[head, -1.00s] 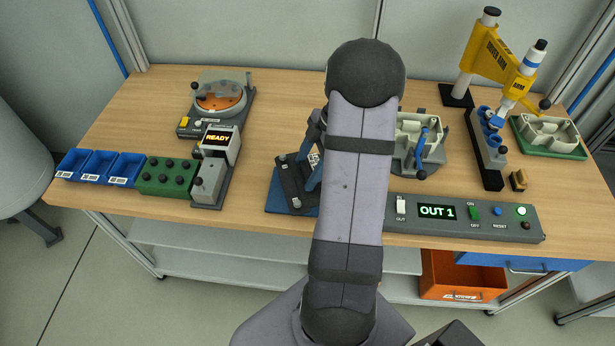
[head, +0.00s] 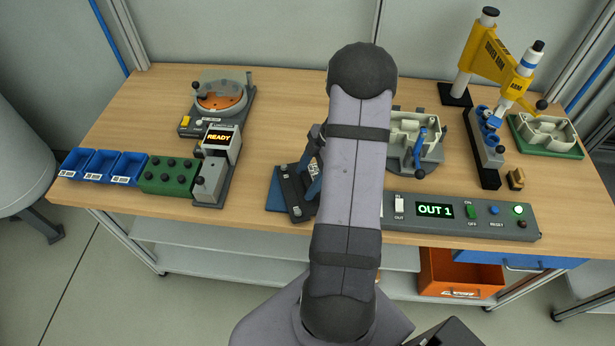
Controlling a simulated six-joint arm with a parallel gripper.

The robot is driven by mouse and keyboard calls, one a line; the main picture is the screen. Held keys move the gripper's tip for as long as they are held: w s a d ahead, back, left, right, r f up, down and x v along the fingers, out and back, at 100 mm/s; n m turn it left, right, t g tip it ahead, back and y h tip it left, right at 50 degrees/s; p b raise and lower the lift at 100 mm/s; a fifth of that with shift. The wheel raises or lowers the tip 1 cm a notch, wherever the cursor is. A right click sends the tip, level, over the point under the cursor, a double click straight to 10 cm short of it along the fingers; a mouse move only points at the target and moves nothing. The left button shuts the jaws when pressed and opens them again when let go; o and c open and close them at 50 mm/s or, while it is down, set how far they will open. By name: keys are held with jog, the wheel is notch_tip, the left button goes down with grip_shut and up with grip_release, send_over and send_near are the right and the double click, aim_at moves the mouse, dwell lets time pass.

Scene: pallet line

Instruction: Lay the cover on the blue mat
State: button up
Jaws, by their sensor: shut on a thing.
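The cover (head: 289,188) is a dark, flat plate with light spots near its corners. It is over the blue mat (head: 274,196), near the table's front edge, left of my arm. The mat's left part shows beside the cover; the rest is hidden under it. My gripper (head: 310,180) is shut on the cover from above, with its blue-grey fingers partly showing. My arm hides the right part of the gripper and cover. I cannot tell whether the cover touches the mat or is just above it.
A control box (head: 462,213) reading OUT 1 is right of my arm. Behind it stand a grey fixture with a pale housing (head: 405,130) and a yellow driver arm (head: 498,60). A READY unit (head: 218,150), green block (head: 168,176) and blue bins (head: 93,166) stand left.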

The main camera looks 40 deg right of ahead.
jog(key=shift+f, duration=0.15)
jog(key=o, duration=1.1)
jog(key=shift+r, duration=0.3)
jog(key=shift+d+r, duration=0.2)
jog(key=b+v, duration=0.3)
jog(key=v, duration=0.8)
jog(key=shift+r, duration=0.2)
jog(key=shift+a, duration=0.1)
